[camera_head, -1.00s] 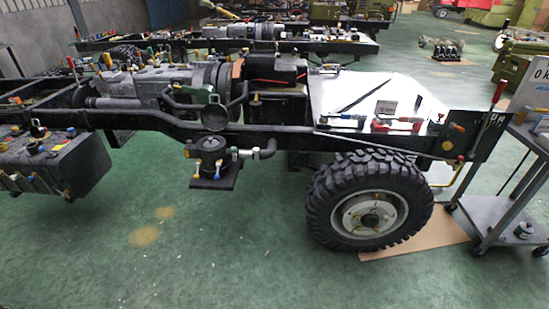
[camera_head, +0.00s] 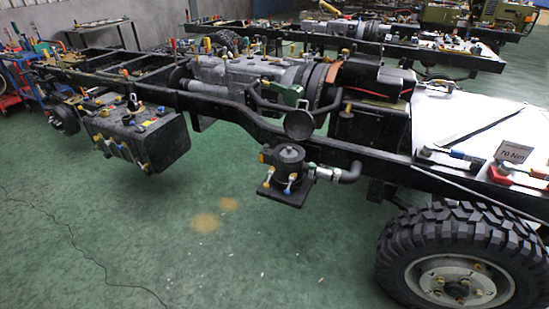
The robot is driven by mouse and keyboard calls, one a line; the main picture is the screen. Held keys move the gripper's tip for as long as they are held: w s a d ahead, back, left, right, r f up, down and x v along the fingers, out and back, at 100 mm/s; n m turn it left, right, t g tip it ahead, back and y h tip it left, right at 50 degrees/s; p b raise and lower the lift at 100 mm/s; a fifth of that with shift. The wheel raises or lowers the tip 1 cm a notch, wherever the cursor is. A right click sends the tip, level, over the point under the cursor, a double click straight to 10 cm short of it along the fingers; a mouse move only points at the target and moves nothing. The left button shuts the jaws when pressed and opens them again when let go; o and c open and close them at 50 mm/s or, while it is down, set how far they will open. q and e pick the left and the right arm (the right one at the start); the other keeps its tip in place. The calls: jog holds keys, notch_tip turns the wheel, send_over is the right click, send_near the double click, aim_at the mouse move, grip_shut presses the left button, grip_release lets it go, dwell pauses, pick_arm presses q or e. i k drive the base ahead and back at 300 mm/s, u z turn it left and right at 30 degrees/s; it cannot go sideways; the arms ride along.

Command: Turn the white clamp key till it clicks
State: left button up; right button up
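No clamp key that I can surely call the white one stands out in the head view. Two tools lie on the white plate (camera_head: 460,110) at the right: one with a black and blue handle (camera_head: 452,157), one with a red end (camera_head: 501,174). A small sign reading 70 N·m (camera_head: 513,151) stands beside them. Small pale and blue-tipped fittings (camera_head: 291,184) sit on the black pump-like unit (camera_head: 287,168) under the frame rail. Similar small handles (camera_head: 118,150) are on the front of the dark tank (camera_head: 165,143). Neither of my grippers is in view.
The long black chassis rail (camera_head: 235,112) crosses the view, with a grey engine (camera_head: 235,70) behind it. A big tyre (camera_head: 455,240) is at the lower right. Open green floor (camera_head: 210,255) lies in front. A thin cable (camera_head: 75,240) runs across it at the left.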

aim_at(337, 173)
jog(key=u, duration=0.4)
jog(key=i, duration=0.85)
jog(key=u, duration=0.1)
